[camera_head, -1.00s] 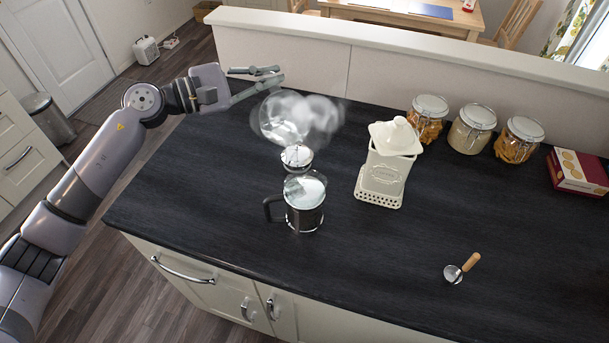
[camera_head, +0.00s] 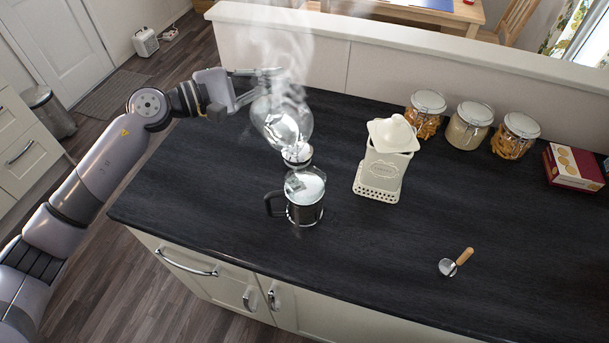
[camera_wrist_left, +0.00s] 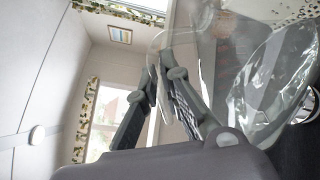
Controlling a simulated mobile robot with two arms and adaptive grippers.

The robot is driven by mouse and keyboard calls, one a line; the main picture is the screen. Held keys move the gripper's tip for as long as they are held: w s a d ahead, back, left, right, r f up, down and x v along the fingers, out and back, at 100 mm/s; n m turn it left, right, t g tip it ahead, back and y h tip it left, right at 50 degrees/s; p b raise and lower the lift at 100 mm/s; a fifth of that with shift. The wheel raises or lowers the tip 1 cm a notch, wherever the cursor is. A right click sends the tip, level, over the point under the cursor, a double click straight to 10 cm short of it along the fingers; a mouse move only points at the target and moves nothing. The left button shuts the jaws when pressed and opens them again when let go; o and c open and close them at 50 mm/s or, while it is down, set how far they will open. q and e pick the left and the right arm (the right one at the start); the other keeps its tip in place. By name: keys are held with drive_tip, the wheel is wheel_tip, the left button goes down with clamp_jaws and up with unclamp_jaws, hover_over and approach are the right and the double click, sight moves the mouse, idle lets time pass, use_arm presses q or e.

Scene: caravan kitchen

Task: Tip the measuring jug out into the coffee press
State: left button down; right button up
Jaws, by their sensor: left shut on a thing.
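The clear glass measuring jug (camera_head: 282,122) hangs tilted above the counter, just behind and above the coffee press, with steam rising from it. My left gripper (camera_head: 262,76) is shut on the jug at its upper left side. In the left wrist view the fingers (camera_wrist_left: 172,95) close by the glass jug (camera_wrist_left: 272,85), which fills the right side. The coffee press (camera_head: 304,212) stands upright, glass with a black handle to the left, pale above and dark below. A round metal lid-like piece (camera_head: 298,155) shows between jug and press. I cannot tell whether liquid is flowing.
A cream canister (camera_head: 380,172) stands right of the press. Three lidded glass jars (camera_head: 466,132) and a dark red box (camera_head: 574,168) stand along the back right. A scoop with a wooden handle (camera_head: 457,263) lies at the front right. The right-hand counter is mostly clear.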

sight(282, 89)
use_arm(q)
drive_tip(key=shift+s+d+r+m+p, duration=0.1)
drive_tip(key=shift+s+d+m+p, duration=0.25)
drive_tip(key=shift+s+m+p, duration=0.25)
idle(0.3)
drive_tip(key=shift+s+d+m+p, duration=0.3)
drive_tip(key=shift+s+m+p, duration=0.1)
drive_tip(key=shift+s+p, duration=0.2)
drive_tip(key=shift+s+d+p, duration=0.15)
drive_tip(key=shift+s+p, duration=0.15)
drive_tip(key=shift+s+d+m+p, duration=0.15)
drive_tip(key=shift+s+m+p, duration=0.15)
drive_tip(key=shift+s+d+p, duration=0.2)
drive_tip(key=shift+s+p, duration=0.1)
drive_tip(key=shift+s+d+m+t, duration=0.2)
drive_tip(key=shift+s+m+t, duration=0.15)
drive_tip(key=shift+m, duration=0.25)
drive_tip(key=shift+s+d+r+m, duration=0.3)
drive_tip(key=shift+s+m, duration=0.1)
drive_tip(key=shift+s, duration=0.1)
drive_tip(key=shift+s+d+r+m, duration=0.25)
drive_tip(key=shift+s+m, duration=0.15)
drive_tip(key=shift+s, duration=0.1)
